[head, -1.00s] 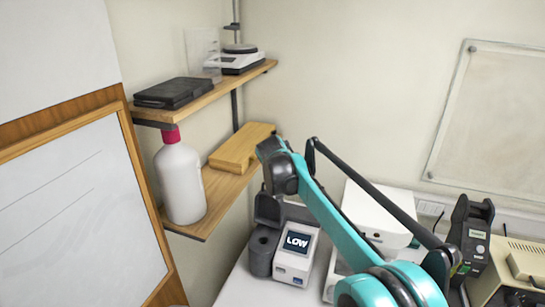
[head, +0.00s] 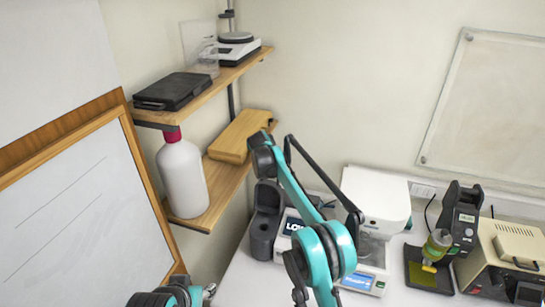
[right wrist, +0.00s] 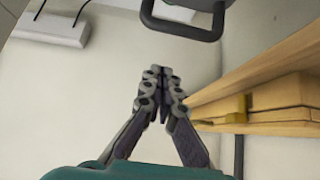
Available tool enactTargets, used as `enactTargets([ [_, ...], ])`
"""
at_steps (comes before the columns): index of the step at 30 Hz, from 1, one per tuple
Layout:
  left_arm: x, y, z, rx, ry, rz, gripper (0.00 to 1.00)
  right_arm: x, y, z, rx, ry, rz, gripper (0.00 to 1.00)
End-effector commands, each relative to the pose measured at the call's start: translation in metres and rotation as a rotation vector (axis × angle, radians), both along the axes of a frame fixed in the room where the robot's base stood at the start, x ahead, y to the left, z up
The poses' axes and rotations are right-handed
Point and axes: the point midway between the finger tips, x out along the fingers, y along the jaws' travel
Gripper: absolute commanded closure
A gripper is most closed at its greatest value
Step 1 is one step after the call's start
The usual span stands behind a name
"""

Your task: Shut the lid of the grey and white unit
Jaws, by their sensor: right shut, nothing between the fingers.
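The grey and white unit (head: 291,222) stands on the bench beside the shelves, with a dark grey round well (head: 264,236) at its left. Its dark lid (head: 268,194) stands upright behind the well, open. My arm covers much of its display and right side. My right gripper (right wrist: 161,73) is shut and empty in the right wrist view. A dark grey loop (right wrist: 184,32) hangs past its fingertips, apart from them; it looks like part of the lid, but I cannot be sure.
A white instrument (head: 375,200) stands right of the unit. Wooden shelves (head: 222,190) with a white bottle (head: 183,180) are at the left, and also show in the right wrist view (right wrist: 260,72).

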Motion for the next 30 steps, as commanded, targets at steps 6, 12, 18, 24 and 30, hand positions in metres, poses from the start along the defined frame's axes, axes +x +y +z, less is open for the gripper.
enactTargets([
  [6,0.000,0.000,0.005,0.000,0.000,0.000,0.54,-0.025,0.009,-0.008,0.000,0.000,0.001,1.00],
  [12,0.000,0.000,0.007,0.000,0.000,0.000,0.54,-0.035,0.012,-0.013,-0.001,0.000,0.001,1.00],
  [18,0.000,0.000,0.007,0.000,0.000,0.000,0.54,-0.036,0.012,-0.014,0.000,0.000,0.000,1.00],
  [24,0.000,0.000,0.006,0.000,0.000,0.000,0.54,-0.037,0.013,-0.014,-0.001,-0.002,0.001,1.00],
  [30,0.000,0.000,-0.005,0.000,0.000,0.000,0.54,-0.045,0.015,-0.015,-0.012,-0.037,0.001,1.00],
])
